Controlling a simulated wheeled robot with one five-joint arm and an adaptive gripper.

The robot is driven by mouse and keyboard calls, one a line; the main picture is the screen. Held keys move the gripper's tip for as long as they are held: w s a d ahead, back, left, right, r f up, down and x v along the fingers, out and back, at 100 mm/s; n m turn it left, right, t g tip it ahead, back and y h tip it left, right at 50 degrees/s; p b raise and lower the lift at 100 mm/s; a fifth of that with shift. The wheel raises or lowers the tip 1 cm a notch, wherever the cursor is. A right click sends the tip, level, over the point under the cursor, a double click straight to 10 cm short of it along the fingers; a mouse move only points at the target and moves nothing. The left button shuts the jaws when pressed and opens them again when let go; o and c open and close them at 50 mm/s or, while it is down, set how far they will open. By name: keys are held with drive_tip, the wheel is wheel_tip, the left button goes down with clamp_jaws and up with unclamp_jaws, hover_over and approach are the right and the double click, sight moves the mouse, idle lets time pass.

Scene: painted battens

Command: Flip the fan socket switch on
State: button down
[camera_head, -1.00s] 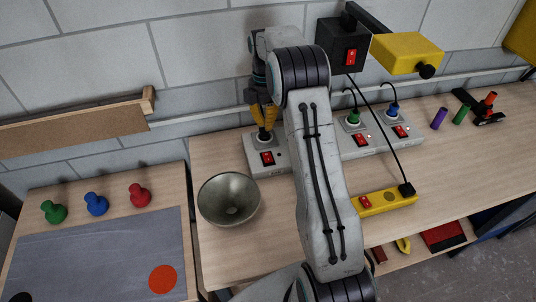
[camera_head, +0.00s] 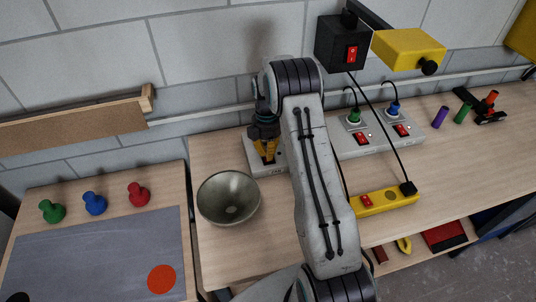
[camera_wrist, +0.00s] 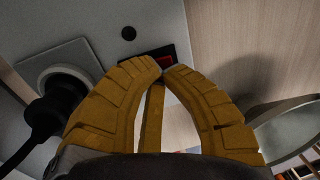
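A grey socket strip (camera_head: 347,151) lies along the back of the bench. Its left end holds a socket with a black plug (camera_wrist: 60,105), and a switch in a black frame with red showing (camera_wrist: 166,56). My gripper (camera_head: 267,159) points down at this left switch. Its yellow fingers meet at the tips (camera_wrist: 164,73), with nothing between them, and partly cover the switch. Whether they touch it, and the switch's position, I cannot tell. Further right are a green plug (camera_head: 354,117) and a blue plug (camera_head: 393,110), with a red switch (camera_head: 402,130) below the blue one. Which socket is the fan's is not clear.
A bowl (camera_head: 229,198) stands just in front of the strip's left end. A yellow power strip (camera_head: 385,203) lies nearer on the bench. A black box with a red switch (camera_head: 351,54) and a yellow box (camera_head: 408,48) are above. My arm hides the strip's middle.

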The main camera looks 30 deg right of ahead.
drive_tip(key=shift+f, duration=0.1)
idle(0.3)
drive_tip(key=f+b, duration=0.1)
drive_tip(key=b, duration=0.2)
drive_tip(key=shift+s+f+b, duration=0.15)
drive_tip(key=shift+f+b, duration=0.1)
drive_tip(key=shift+b, duration=1.5)
drive_tip(key=shift+s+r, duration=0.15)
drive_tip(key=shift+r, duration=0.15)
drive_tip(key=shift+p, duration=0.3)
drive_tip(key=shift+w, duration=0.2)
drive_tip(key=shift+w+d+r+p, duration=0.1)
drive_tip(key=shift+w+r+p, duration=0.1)
drive_tip(key=shift+w+p, duration=0.5)
drive_tip(key=shift+r, duration=0.15)
